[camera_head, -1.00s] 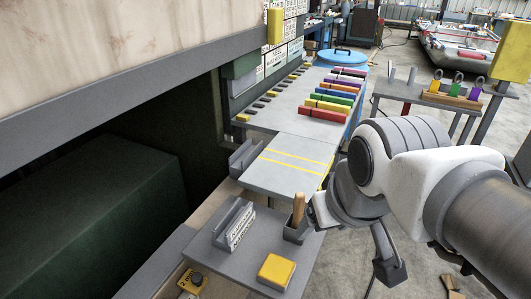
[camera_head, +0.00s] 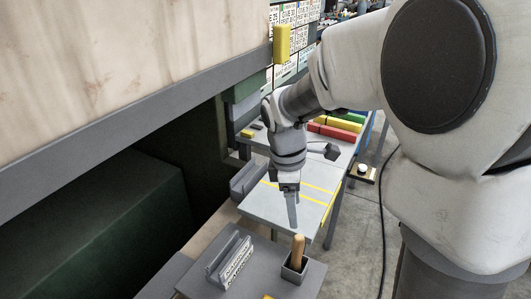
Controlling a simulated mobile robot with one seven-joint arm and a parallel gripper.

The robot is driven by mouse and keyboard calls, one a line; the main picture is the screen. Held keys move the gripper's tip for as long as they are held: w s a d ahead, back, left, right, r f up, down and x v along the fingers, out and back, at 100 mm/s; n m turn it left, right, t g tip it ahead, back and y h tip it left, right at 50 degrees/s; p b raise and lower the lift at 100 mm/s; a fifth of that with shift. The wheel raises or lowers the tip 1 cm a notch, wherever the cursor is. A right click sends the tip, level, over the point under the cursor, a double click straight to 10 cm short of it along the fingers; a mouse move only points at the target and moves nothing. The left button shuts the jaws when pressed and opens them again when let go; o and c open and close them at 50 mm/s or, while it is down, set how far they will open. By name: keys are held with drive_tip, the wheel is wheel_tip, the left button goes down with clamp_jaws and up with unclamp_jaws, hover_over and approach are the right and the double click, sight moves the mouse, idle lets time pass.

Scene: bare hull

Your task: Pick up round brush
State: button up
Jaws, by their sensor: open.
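A wooden handle, likely the round brush (camera_head: 298,247), stands upright in a small grey square holder (camera_head: 293,273) on the near grey shelf. Its lower end is hidden inside the holder. My gripper (camera_head: 292,224) is open and empty. It points down over the grey panel with yellow lines, and its fingertips appear just above and behind the top of the handle. The fingers are seen edge-on, so the gap between them is hard to see.
A grey rack with a white lettered block (camera_head: 236,262) stands left of the holder. A grey panel with yellow lines (camera_head: 262,205) lies behind. Coloured bars (camera_head: 335,131) lie farther back. A grey beam (camera_head: 140,140) and dark opening bound the left.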

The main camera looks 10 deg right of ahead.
sight(299, 254)
drive_tip(key=shift+n, duration=0.3)
drive_tip(key=f, duration=0.4)
drive_tip(key=d+f, duration=0.1)
drive_tip(key=f, duration=0.7)
drive_tip(key=shift+d+f, duration=0.2)
drive_tip(key=shift+d, duration=0.15)
drive_tip(key=shift+s+d+f+p, duration=0.1)
drive_tip(key=shift+s+f+p, duration=0.05)
drive_tip(key=shift+f, duration=0.7)
drive_tip(key=shift+s+d+f+p, duration=0.1)
drive_tip(key=shift+s+f+p, duration=0.05)
drive_tip(key=shift+f, duration=0.75)
drive_tip(key=shift+s+d+f+p, duration=0.1)
drive_tip(key=shift+s+f+p, duration=0.05)
drive_tip(key=shift+f, duration=0.7)
clamp_jaws()
